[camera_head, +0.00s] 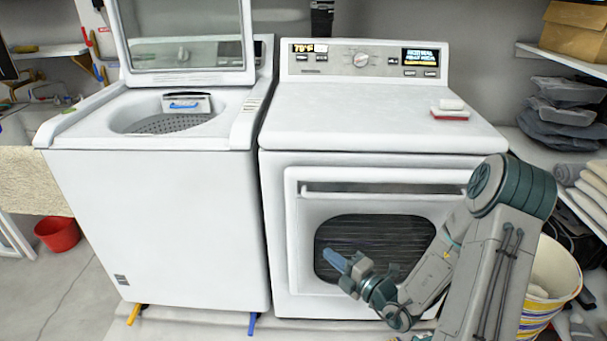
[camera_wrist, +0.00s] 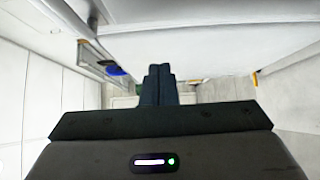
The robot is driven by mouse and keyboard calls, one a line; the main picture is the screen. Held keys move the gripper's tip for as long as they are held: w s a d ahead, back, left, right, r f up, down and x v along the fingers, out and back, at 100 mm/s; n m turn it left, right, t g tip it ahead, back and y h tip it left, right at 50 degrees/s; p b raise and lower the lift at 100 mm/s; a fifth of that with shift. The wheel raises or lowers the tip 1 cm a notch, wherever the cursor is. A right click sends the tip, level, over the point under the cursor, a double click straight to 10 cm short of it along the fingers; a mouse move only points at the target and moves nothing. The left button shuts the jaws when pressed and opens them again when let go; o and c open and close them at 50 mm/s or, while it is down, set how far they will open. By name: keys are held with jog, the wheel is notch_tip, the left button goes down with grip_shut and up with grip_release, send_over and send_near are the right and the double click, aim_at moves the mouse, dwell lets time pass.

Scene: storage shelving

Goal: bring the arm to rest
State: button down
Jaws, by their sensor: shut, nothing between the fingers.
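My gripper (camera_head: 335,260) is in front of the dryer door in the head view, pointing to the left. It is shut and empty. In the wrist view its closed fingers (camera_wrist: 158,84) show in the middle, with nothing between them. My arm comes in from the lower right and is bent, with its elbow in front of the dryer's right edge. Whether the gripper touches the dryer cannot be told, but a gap seems to show.
A white dryer (camera_head: 380,130) with its door shut stands behind my arm. A washer (camera_head: 160,220) with a raised lid stands on the left. A striped basket (camera_head: 545,285) is close to my arm on the right. A red bucket (camera_head: 58,234) stands on the floor at the left.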

jog(key=s+a+r+n+g+y+p, duration=0.4)
jog(key=s+a+r+n+g, duration=0.25)
jog(key=r+n, duration=0.45)
jog(key=s+a+r+n+g+h+p, duration=0.1)
jog(key=s+r+n+g+h+p, duration=0.35)
jog(key=n, duration=0.55)
jog(key=s+r+n+g+h+p, duration=0.2)
jog(key=s+r+n+g, duration=0.25)
jog(key=s+n, duration=0.5)
jog(key=d+r+n+t+h+p, duration=0.4)
jog(key=d+r+n+h+p, duration=0.2)
jog(key=n, duration=0.9)
jog(key=d+r+h, duration=0.2)
jog(key=d+r, duration=0.2)
jog(key=r, duration=0.2)
jog(key=shift+s+d+n+p, duration=0.3)
jog(key=shift+d+n+p, duration=0.05)
